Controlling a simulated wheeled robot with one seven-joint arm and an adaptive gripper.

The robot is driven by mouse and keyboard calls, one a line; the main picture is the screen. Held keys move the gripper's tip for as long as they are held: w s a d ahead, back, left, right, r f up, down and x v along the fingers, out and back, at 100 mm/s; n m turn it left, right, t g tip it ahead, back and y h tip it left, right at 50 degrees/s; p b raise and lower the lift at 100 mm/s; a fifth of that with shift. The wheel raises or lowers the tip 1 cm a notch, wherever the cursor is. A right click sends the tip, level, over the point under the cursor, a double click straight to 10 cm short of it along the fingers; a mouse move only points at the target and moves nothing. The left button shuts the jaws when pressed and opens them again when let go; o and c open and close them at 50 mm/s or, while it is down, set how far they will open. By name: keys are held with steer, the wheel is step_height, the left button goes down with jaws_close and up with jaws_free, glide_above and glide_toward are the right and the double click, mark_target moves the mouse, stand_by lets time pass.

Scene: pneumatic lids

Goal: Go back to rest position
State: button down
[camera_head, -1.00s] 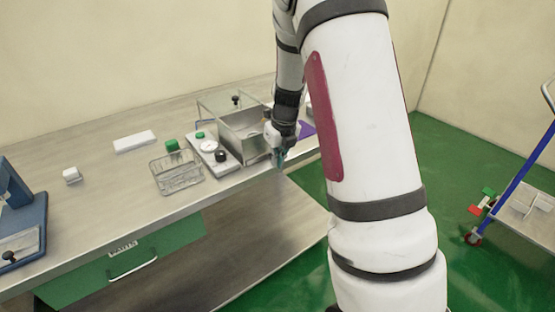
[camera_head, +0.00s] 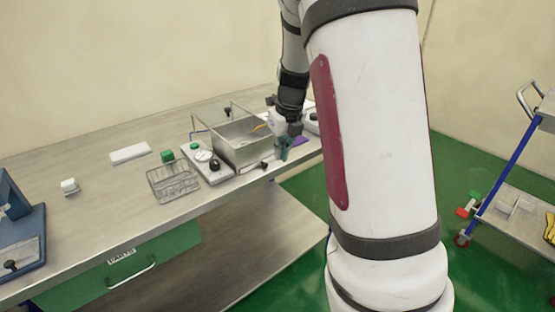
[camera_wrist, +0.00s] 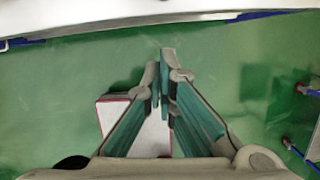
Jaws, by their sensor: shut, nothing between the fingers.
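My gripper (camera_head: 283,152) is at the front edge of the metal bench (camera_head: 100,192), just right of an open metal box (camera_head: 243,143). Its teal fingers are shut with nothing between them, and they also show closed together in the wrist view (camera_wrist: 162,78). The wrist view looks past the fingers at green floor (camera_wrist: 60,90). My white arm fills the middle right of the head view and hides what is behind it.
Beside the metal box are a control panel (camera_head: 207,163) and a wire basket (camera_head: 174,184). A purple item (camera_head: 299,141) lies close to my gripper. A blue-framed cart (camera_head: 505,155) stands at right. Green floor lies between the bench and the cart.

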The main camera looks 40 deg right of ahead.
steer(key=s+a+r+n+y, duration=0.1)
steer(key=s+a+r+n, duration=1.25)
steer(key=n, duration=0.55)
steer(key=s+a+n, duration=0.3)
steer(key=s+n, duration=0.3)
steer(key=n, duration=0.2)
steer(key=s+a+n+t, duration=0.1)
steer(key=s+a+n, duration=0.3)
steer(key=s+n, duration=0.3)
steer(key=n, duration=0.2)
steer(key=shift+f+n+h+p, duration=0.3)
steer(key=shift+h, duration=0.1)
steer(key=shift+s, duration=0.1)
